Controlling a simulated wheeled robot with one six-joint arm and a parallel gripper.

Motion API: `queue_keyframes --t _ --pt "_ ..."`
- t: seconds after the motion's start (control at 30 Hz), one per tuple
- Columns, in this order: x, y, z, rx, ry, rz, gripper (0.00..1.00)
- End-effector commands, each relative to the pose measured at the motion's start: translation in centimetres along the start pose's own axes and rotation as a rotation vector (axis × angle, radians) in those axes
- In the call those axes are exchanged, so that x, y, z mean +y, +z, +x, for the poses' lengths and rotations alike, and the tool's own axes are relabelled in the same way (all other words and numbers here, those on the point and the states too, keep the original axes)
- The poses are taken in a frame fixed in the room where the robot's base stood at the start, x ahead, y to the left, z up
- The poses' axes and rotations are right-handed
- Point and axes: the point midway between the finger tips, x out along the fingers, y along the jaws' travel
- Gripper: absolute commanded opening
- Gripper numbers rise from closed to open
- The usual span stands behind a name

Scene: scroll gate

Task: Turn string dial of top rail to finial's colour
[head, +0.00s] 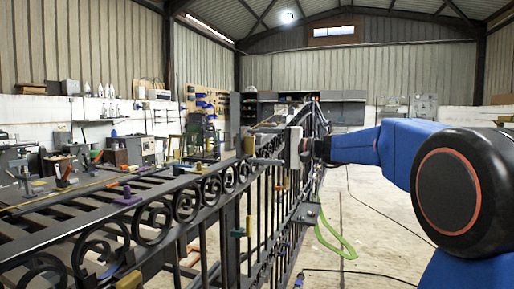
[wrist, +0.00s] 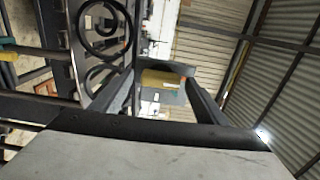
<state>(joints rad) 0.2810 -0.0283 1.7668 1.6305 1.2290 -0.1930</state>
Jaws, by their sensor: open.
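The black scroll gate (head: 188,200) runs from the lower left to the middle of the head view, with a row of curled scrolls below its top rail. My gripper (head: 278,150) is beside the far part of the top rail. In the wrist view my gripper (wrist: 162,82) has its two dark fingers apart. A yellow piece (wrist: 160,79) on a grey-green block shows between or just beyond the fingertips; I cannot tell whether they touch it. A tan-yellow piece (head: 265,161) shows near my gripper in the head view. I cannot make out the string dial or finial for certain.
A teal piece (head: 238,232) and a yellow block (head: 130,281) sit on the gate. A purple piece (head: 127,196) is on the dark slatted surface at left. Cluttered benches stand behind. A green hose (head: 335,240) and dark cables lie on the floor at right, otherwise mostly clear.

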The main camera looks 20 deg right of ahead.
Motion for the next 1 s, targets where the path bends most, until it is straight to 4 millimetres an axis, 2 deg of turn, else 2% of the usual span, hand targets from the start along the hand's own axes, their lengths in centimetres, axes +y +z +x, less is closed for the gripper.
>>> queue_keyframes --t 0.17,0.8,1.0 --pt "0.0 -0.1 -1.8 0.003 0.000 0.000 0.67" --pt "0.0 -0.1 -12.6 0.004 0.000 0.000 0.67" --pt "0.0 -0.1 -15.4 0.003 0.001 0.000 0.67"
